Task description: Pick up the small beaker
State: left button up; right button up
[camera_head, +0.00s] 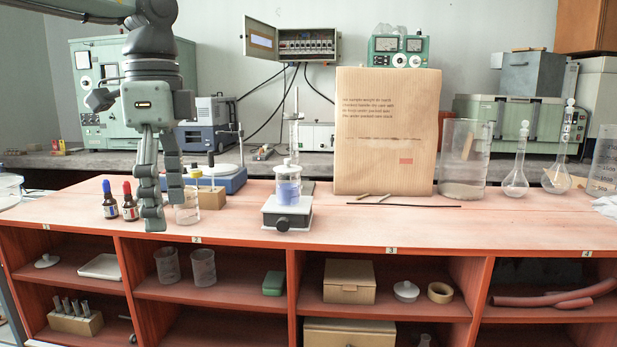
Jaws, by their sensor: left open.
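A small clear glass beaker (188,211) stands on the orange-red bench top, left of the middle. My left gripper (164,208) points down from above, open and empty. Its fingers are at the beaker's left side and cover part of it in this view; I cannot tell whether they touch it. My right gripper is not in view.
Two dropper bottles (120,204) stand to the left. A wooden block (212,198) and blue stirrer (232,179) are behind. A blue-filled vessel (289,190) on a small device (287,214) stands to the right. The bench's front edge is close.

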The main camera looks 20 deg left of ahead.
aim_at(288, 185)
jog(key=i, duration=1.15)
